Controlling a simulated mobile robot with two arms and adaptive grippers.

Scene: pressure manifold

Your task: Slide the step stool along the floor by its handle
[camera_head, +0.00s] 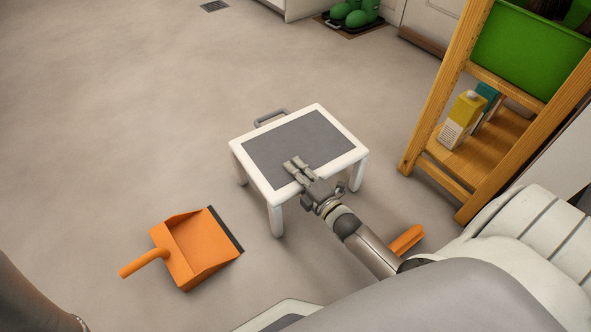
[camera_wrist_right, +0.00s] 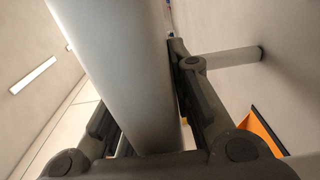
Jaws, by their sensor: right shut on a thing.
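The step stool (camera_head: 250,178) stands upright on the floor in the middle of the head view. It has a white frame, white legs and a dark grey top. One grey handle (camera_head: 270,117) shows free at its far left edge. My right gripper (camera_head: 294,168) is at the stool's near edge, over the top in the picture, and covers that spot. In the right wrist view, a thick pale grey bar (camera_wrist_right: 125,70), which looks like a stool handle, lies between the two fingers. My left gripper is out of view.
An orange dustpan (camera_head: 195,250) lies left of the stool. Another orange object (camera_head: 407,240) lies beside my right arm. A wooden shelf (camera_head: 440,100) with cartons and a green bin (camera_head: 530,45) stands at right. Green boots (camera_head: 352,14) are at the back.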

